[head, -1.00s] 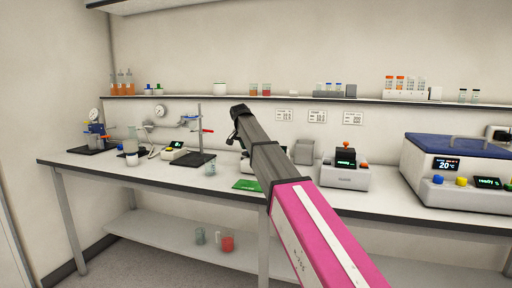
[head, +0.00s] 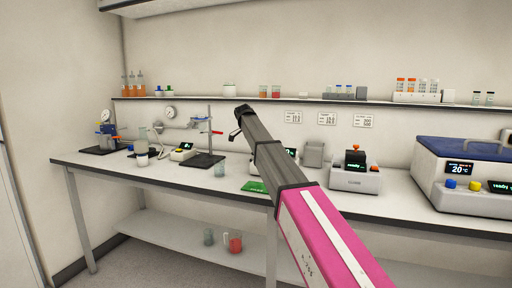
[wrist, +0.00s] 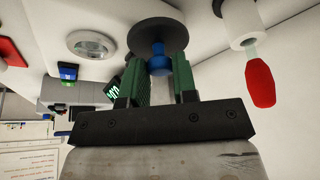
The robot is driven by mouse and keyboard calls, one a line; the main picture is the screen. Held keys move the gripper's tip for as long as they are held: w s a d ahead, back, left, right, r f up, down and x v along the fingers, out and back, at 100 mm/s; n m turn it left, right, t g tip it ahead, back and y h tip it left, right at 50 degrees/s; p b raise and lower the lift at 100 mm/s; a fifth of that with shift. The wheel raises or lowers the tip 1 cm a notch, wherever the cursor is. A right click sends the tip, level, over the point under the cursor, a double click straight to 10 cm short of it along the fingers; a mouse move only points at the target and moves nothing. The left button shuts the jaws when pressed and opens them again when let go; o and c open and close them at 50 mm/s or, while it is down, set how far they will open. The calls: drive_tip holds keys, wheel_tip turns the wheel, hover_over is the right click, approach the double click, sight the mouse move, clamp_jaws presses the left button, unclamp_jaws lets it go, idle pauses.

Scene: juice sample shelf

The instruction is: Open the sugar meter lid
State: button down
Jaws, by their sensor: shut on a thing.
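In the wrist view, my gripper (wrist: 160,86) has its two green fingers on either side of a blue knob (wrist: 158,66), shut on it. The knob joins a dark round disc (wrist: 157,34), which looks like a lid; I cannot tell how far it is raised. In the head view, a white instrument with a lit display (head: 291,153), possibly the sugar meter, is mostly hidden behind my arm. My gripper also shows there (head: 238,128), small and dark, and what it holds is not visible.
A red-tipped part (wrist: 260,82) is close on the right in the wrist view. In the head view, a clamp stand (head: 209,140) is left of my gripper, and a device with an orange knob (head: 355,180) and a blue-lidded bath (head: 465,150) stand to the right.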

idle(0.4)
drive_tip(key=c, duration=0.9)
unclamp_jaws()
drive_tip(key=v, duration=1)
drive_tip(key=shift+a+r, duration=0.15)
drive_tip(key=shift+r, duration=0.25)
drive_tip(key=shift+s, duration=0.1)
